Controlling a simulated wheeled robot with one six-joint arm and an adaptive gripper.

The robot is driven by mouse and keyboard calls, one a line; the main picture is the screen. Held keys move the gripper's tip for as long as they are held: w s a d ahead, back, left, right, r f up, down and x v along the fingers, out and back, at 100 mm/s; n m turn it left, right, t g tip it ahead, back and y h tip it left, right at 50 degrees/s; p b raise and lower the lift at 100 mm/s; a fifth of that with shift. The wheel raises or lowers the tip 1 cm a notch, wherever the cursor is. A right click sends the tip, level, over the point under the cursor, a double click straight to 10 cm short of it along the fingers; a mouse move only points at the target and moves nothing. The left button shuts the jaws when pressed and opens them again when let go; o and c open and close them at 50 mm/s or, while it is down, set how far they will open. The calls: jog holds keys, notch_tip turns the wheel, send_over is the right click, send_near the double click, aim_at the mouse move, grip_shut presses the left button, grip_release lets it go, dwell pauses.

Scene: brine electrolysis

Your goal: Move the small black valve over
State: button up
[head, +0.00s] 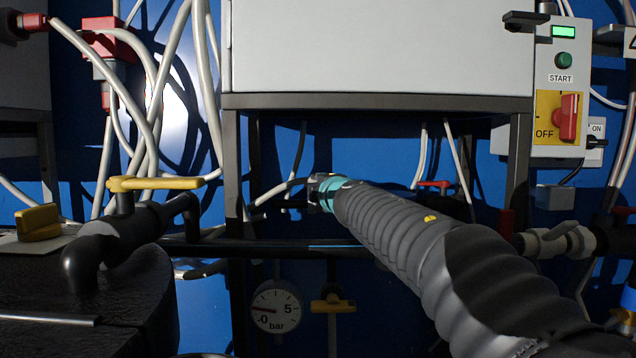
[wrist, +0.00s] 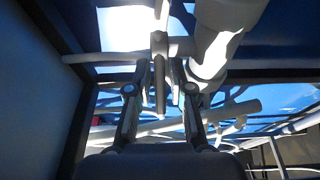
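A small dark lever (wrist: 158,72), which looks like the small black valve's handle, stands upright between my fingers in the wrist view. My gripper (wrist: 159,75) has one finger on each side of it, with a gap visible on both sides. The fingers look open, and nothing is clamped. In the head view my gripper (head: 316,191) is under the white cabinet, at the far end of my arm. My arm and the gripper's own body hide what is in front of it there, so the lever is not clearly seen in that view.
A white cabinet (head: 380,48) on a dark frame (head: 237,160) hangs over my gripper. A yellow-handled valve (head: 155,183) is at left and a pressure gauge (head: 277,307) is below. A red switch (head: 567,117) is at right. Thick pale pipe (wrist: 213,45) and cables crowd the wrist view.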

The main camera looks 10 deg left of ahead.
jog(key=shift+w+a, duration=0.1)
jog(key=shift+w, duration=0.1)
grip_shut()
